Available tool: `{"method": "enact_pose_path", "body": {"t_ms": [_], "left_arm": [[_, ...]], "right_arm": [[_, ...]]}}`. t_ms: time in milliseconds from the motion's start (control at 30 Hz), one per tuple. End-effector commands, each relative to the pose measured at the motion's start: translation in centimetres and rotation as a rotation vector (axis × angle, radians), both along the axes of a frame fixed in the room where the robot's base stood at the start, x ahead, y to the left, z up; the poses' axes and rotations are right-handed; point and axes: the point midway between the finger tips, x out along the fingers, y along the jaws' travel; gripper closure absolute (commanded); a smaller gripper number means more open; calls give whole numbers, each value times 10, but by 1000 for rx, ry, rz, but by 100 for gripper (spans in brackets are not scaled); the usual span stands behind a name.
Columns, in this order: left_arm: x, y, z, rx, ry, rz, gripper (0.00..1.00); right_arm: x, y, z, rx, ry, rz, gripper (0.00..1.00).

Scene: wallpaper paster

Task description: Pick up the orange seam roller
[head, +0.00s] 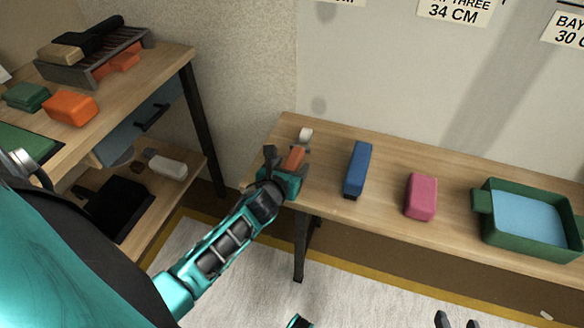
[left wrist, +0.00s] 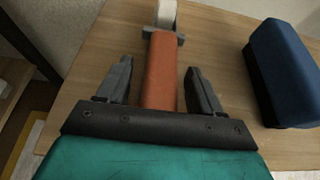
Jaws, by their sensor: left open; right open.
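The orange seam roller (head: 294,158) lies at the left end of the wooden bench, its white roller head pointing away towards the wall. My left gripper (head: 287,160) is over its near end. In the left wrist view the roller's orange handle (left wrist: 173,72) runs between the two fingers of the left gripper (left wrist: 158,75). The fingers are open, with a gap showing on both sides of the handle. The handle's near end is hidden behind the gripper body. My right gripper (head: 457,320) shows only its fingertips at the bottom edge, apart and empty.
On the bench (head: 330,143), a blue block (head: 357,168) lies to the right of the roller, then a pink block (head: 421,195) and a green tray (head: 503,236) with blue inside. A side table (head: 150,72) with an orange block (head: 70,107) stands at left.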

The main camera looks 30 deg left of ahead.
Motion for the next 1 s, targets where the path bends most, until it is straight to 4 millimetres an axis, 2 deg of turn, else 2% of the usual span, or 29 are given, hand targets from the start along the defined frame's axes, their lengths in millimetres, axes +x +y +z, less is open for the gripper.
{"method": "enact_pose_path", "body": {"t_ms": [267, 833, 1000], "left_arm": [[3, 1, -1, -1, 1, -1, 34], [3, 0, -1, 0, 0, -1, 88], [3, 0, -1, -1, -1, -1, 90]], "right_arm": [[0, 0, -1, -1, 1, -1, 50], [-1, -2, -2, -7, 1, 3, 50], [-1, -2, -2, -7, 1, 3, 50]]}}
